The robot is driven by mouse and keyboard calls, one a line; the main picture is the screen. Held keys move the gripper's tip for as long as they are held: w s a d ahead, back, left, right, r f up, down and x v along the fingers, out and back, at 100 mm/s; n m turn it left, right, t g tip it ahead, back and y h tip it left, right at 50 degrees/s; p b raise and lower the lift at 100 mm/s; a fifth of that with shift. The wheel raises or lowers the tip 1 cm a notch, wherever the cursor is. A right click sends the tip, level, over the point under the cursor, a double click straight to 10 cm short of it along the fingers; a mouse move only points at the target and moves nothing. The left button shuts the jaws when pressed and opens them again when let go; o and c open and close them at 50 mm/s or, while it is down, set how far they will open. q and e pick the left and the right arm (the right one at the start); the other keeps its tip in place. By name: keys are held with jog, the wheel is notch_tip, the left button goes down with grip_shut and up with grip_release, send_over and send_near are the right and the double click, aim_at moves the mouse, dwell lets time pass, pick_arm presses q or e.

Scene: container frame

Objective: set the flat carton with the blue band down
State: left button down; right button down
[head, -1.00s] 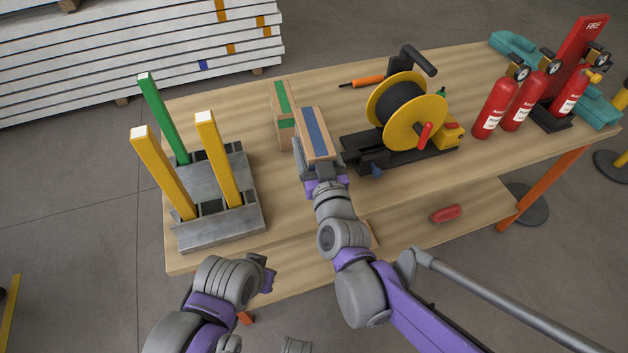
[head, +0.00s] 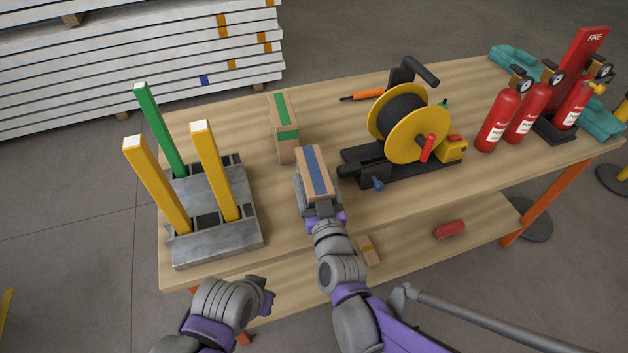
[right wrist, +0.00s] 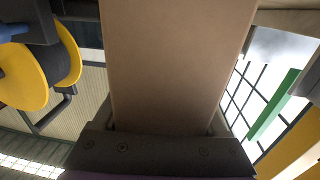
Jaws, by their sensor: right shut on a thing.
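The flat carton with the blue band (head: 315,172) is brown cardboard with a blue stripe along its top. My right gripper (head: 318,196) is shut on its near end, over the front part of the table. In the right wrist view the carton (right wrist: 175,60) fills the middle, between the jaws (right wrist: 160,135). I cannot tell whether its underside touches the table. My left gripper (head: 265,294) is low, in front of the table's near edge and empty of any visible thing; its fingers are too unclear to read.
A green-banded carton (head: 285,127) stands just behind. A yellow cable reel (head: 415,130) is to the right, and a grey rack with yellow and green posts (head: 215,245) to the left. Fire extinguishers (head: 498,120) stand far right. Bare wooden tabletop (head: 262,185) lies between rack and carton.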

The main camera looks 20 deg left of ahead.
grip_release()
jog(key=v, duration=1.1)
jog(key=shift+f+p, duration=0.25)
jog(key=shift+p, duration=0.2)
jog(key=shift+w, duration=0.1)
